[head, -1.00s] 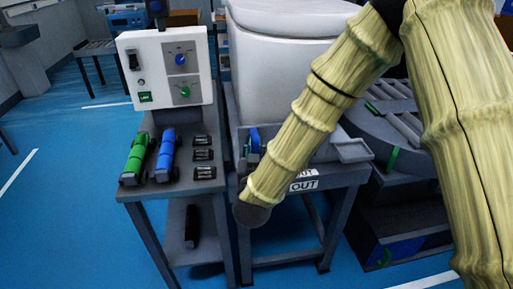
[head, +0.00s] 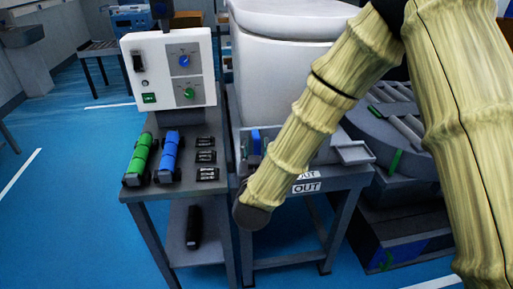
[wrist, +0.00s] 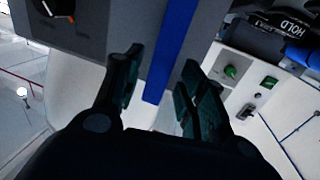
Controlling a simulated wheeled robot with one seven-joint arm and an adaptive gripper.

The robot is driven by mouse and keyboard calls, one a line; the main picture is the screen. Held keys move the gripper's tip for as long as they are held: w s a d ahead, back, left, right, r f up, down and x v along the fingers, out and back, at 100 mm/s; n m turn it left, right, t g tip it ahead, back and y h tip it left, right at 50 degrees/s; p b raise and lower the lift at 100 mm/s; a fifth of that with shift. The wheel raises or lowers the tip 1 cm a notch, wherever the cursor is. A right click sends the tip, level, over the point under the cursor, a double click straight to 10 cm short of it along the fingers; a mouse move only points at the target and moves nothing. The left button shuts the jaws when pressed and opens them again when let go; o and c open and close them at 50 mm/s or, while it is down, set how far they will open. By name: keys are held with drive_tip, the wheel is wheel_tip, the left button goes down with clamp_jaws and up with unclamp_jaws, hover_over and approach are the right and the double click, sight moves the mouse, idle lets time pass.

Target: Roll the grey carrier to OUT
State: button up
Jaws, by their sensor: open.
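A white toilet (head: 285,80) stands on a grey carrier or base (head: 352,153) on a grey roller stand; I cannot clearly tell the carrier's edges. OUT labels (head: 306,187) are on the stand's front edge. A small blue upright part (head: 256,141) shows at the carrier's left side, partly behind my arm. In the wrist view, my gripper (wrist: 160,80) is open, its dark fingers to either side of a blue bar (wrist: 172,50) on a grey surface (wrist: 125,25). I cannot tell if they touch it. My arm hides the gripper in the head view.
A bench (head: 165,190) on the left holds a white control panel (head: 171,68), a green roller tool (head: 140,158), a blue one (head: 168,157) and several small black items. A round roller turntable (head: 400,130) is at right. Blue floor is open at left.

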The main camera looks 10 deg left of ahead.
drive_tip(key=s, duration=1.1)
drive_tip(key=shift+s+d, duration=0.2)
drive_tip(key=shift+d, duration=0.25)
drive_tip(key=s+d+f+g+p, duration=0.1)
drive_tip(key=s+d+f+g, duration=0.2)
drive_tip(key=d+f, duration=0.35)
drive_tip(key=s+d+f+g+p, duration=0.2)
drive_tip(key=d+f+g, duration=0.2)
drive_tip(key=f, duration=0.6)
drive_tip(key=s+d+f+g+p, duration=0.1)
drive_tip(key=s+d+f+g, duration=0.3)
drive_tip(key=f, duration=0.5)
drive_tip(key=s+d+f+g+p, duration=0.1)
drive_tip(key=s+d+f+g, duration=0.1)
drive_tip(key=s+d, duration=0.3)
drive_tip(key=s+d+f+m+g+h+p, duration=0.1)
drive_tip(key=s+d+f, duration=0.3)
drive_tip(key=s, duration=0.4)
drive_tip(key=s+d+f+g+p, duration=0.1)
drive_tip(key=s+d+f+g, duration=0.3)
drive_tip(key=s+d, duration=0.2)
drive_tip(key=shift+s+d+h, duration=0.3)
drive_tip(key=shift+s+d, duration=0.1)
drive_tip(key=shift+s, duration=0.2)
drive_tip(key=shift+r, duration=0.1)
drive_tip(key=shift+c, duration=0.6)
